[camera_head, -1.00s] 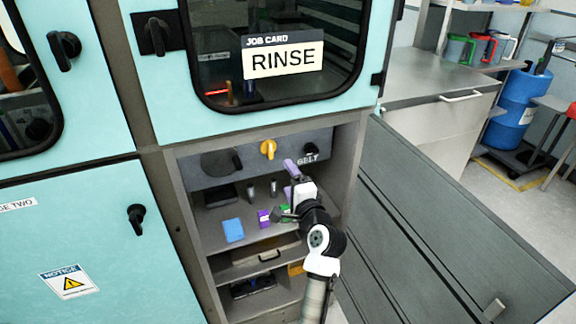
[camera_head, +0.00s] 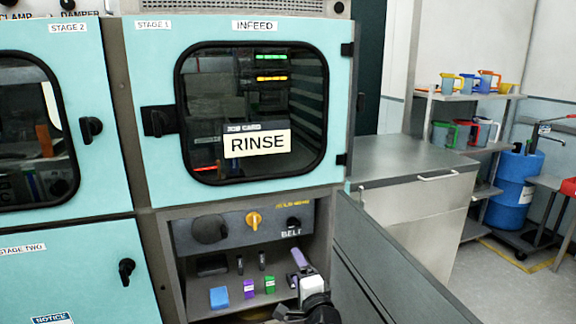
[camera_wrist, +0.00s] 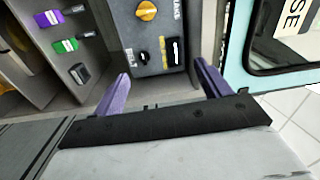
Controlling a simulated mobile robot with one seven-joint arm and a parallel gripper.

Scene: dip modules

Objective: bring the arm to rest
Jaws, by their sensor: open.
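My gripper (camera_head: 300,262) is at the right side of the open lower bay, beside the green block and below the BELT switch. In the wrist view my gripper (camera_wrist: 163,85) has its two purple fingers wide apart with nothing between them. The control panel with the yellow knob lies beyond the fingers. Most of my arm is below the picture edge in the head view.
A blue block (camera_head: 220,297), a purple block (camera_head: 249,289) and a green block (camera_head: 269,285) stand on the bay shelf. The yellow knob (camera_head: 254,220) is above. An open grey door (camera_head: 385,265) stands close on the right. The RINSE card (camera_head: 257,143) is on the upper door.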

